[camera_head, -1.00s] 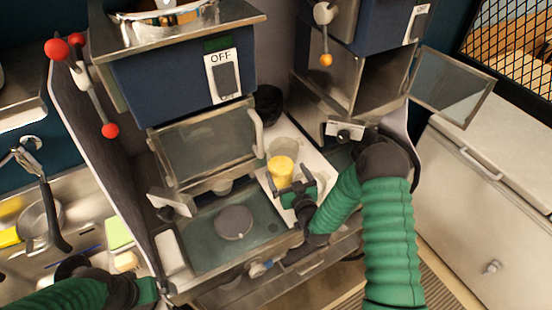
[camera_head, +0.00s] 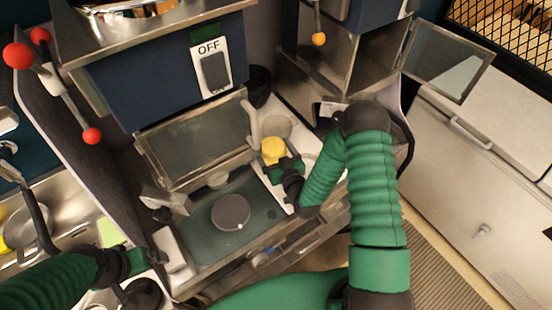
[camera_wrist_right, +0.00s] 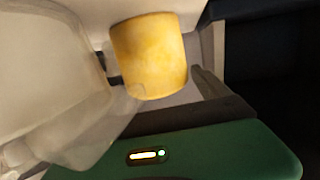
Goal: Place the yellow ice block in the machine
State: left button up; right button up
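The yellow ice block (camera_head: 273,150) is a short cylinder on the white surface beside the nearer machine. My right gripper (camera_head: 283,166) is at the block, its fingers apart on the near side. In the right wrist view the block (camera_wrist_right: 150,55) stands between the two fingers (camera_wrist_right: 158,84), with a small gap at the right finger. The nearer blue machine (camera_head: 150,85) has an OFF switch and a clear front door (camera_head: 195,140); a grey round disc (camera_head: 230,212) sits on its base. My left gripper (camera_head: 135,265) is at lower left, its fingers unclear.
A clear cup (camera_head: 277,127) stands right behind the block; it looms at left in the wrist view (camera_wrist_right: 50,70). A black cup (camera_head: 259,82) is farther back. A second blue machine (camera_head: 345,65) has its clear door (camera_head: 448,62) swung open. A sink (camera_head: 50,215) is at left.

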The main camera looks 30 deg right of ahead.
jog(key=shift+a, duration=0.15)
jog(key=shift+c, duration=1.2)
jog(key=shift+w+a+f, duration=0.1)
jog(key=shift+w, duration=0.2)
jog(key=shift+c, duration=1.1)
jog(key=shift+w+f, duration=0.2)
jog(key=shift+w, duration=0.15)
jog(key=shift+c, duration=1.3)
jog(key=shift+w+d+f, duration=0.1)
jog(key=shift+w+d, duration=0.1)
jog(key=shift+c, duration=1.2)
jog(key=shift+d, duration=0.15)
jog(key=shift+c, duration=1.1)
jog(key=shift+s+d, duration=0.15)
jog(key=shift+c, duration=1.3)
pick_arm(q)
jog(key=shift+w+d+f, duration=0.15)
jog(key=shift+w+d, duration=0.1)
jog(key=shift+w, duration=0.25)
pick_arm(e)
jog(key=shift+s+r, duration=0.1)
jog(key=shift+r, duration=0.1)
jog(key=shift+c, duration=0.8)
